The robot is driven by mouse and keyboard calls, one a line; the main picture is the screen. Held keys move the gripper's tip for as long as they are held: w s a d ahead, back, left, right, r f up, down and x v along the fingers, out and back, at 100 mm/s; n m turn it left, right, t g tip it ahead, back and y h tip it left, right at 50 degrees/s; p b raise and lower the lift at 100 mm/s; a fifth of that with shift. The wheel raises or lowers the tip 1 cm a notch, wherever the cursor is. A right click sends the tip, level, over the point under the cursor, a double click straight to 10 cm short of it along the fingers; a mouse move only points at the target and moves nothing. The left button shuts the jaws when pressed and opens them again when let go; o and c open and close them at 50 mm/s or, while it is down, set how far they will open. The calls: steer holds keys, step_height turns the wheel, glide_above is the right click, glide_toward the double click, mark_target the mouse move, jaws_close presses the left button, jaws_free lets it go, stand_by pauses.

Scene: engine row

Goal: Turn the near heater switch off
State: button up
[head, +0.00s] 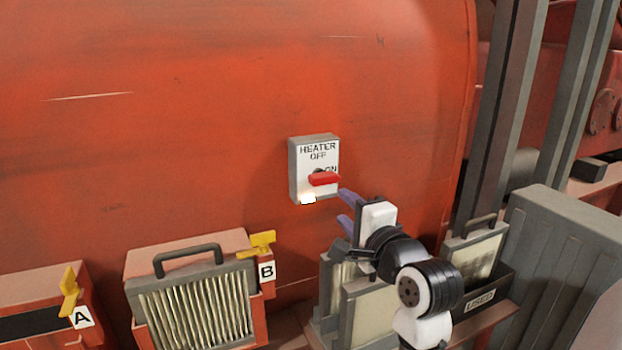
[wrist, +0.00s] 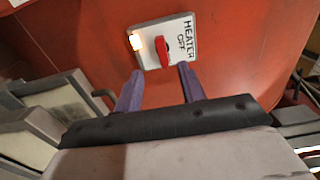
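The heater switch is a white-faced box (head: 304,165) on the red engine wall, marked HEATER, OFF and ON. Its red handle (head: 323,179) lies nearly level, with its right end just below the ON mark. A small lamp (head: 307,198) at the box's lower edge glows white. My gripper (head: 344,207) has two purple fingers, open and empty, just right of and below the box. In the wrist view the red handle (wrist: 162,51) lies ahead, between the lines of the open fingers (wrist: 160,77). I cannot tell whether either finger touches the box.
Filter A's red housing with yellow lever (head: 69,291) and filter B's housing with yellow lever (head: 262,243) stand at lower left. A USED bin (head: 482,299) with filters is below and right of my gripper. Grey posts (head: 505,110) and a grey crate (head: 545,250) are at right.

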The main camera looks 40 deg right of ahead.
mark_target(318, 183)
steer(key=p+x, duration=0.3)
steer(key=x, duration=1)
steer(key=shift+w+a+r, duration=0.1)
steer(key=shift+w+a, duration=0.05)
jaws_close()
